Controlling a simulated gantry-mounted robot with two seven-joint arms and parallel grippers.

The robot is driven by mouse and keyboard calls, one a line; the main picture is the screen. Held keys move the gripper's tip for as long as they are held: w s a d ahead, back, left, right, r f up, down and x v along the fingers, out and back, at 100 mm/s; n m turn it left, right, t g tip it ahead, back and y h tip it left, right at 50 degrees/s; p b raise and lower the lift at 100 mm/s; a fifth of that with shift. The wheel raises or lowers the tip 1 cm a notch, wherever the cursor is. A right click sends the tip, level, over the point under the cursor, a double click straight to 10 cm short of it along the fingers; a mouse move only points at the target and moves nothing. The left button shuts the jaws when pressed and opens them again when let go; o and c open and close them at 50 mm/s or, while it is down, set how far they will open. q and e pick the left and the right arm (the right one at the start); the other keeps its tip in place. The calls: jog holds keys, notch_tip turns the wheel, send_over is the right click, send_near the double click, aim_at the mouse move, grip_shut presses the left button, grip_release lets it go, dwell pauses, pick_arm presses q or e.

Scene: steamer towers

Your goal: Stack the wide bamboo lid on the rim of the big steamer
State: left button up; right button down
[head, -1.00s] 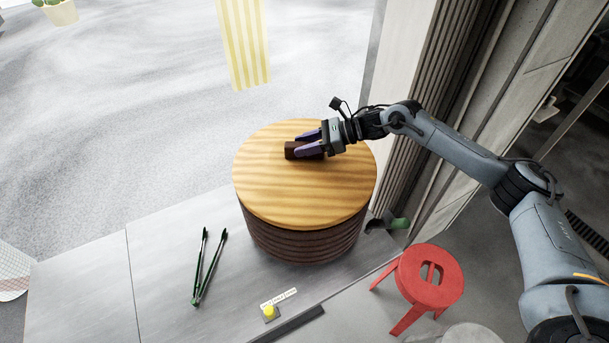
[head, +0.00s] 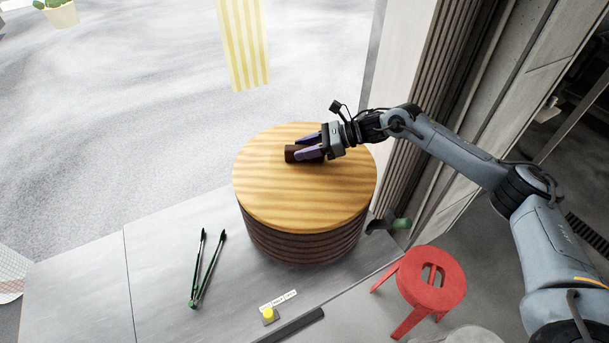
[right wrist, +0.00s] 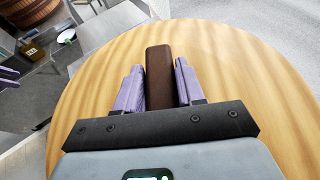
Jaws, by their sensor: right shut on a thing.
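The wide bamboo lid (head: 290,195) is a pale, striped round disc with a dark brown bar handle (head: 292,153). In the head view it lies level over the dark brown ribbed big steamer (head: 305,245) and hides its rim. I see no clear gap between them, but cannot tell contact all round. My right gripper (head: 309,147) is shut on the handle. The right wrist view shows its purple fingers on both sides of the handle (right wrist: 159,75). Purple tips, probably of my left gripper (right wrist: 8,77), show at that view's left edge; their opening is unclear.
Green-tipped tongs (head: 207,270) lie left of the steamer on the grey counter (head: 80,275). A yellow button (head: 268,314) is near the front edge. A red stool (head: 430,280) stands at right, below a dark object with a green end (head: 401,223).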

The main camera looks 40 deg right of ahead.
jog(key=c, duration=0.6)
grip_release()
jog(key=shift+w, duration=0.1)
jog(key=shift+f, duration=0.25)
jog(key=shift+s+d+r, duration=0.25)
jog(key=shift+s+d, duration=0.15)
jog(key=shift+d, duration=0.1)
jog(key=b+v, duration=0.1)
jog(key=v, duration=0.6)
jog(key=shift+s+d+r, duration=0.1)
jog(key=shift+s+d, duration=0.15)
jog(key=shift+d, duration=0.05)
jog(key=shift+b+v, duration=0.35)
jog(key=shift+v, duration=0.6)
jog(key=shift+r, duration=0.1)
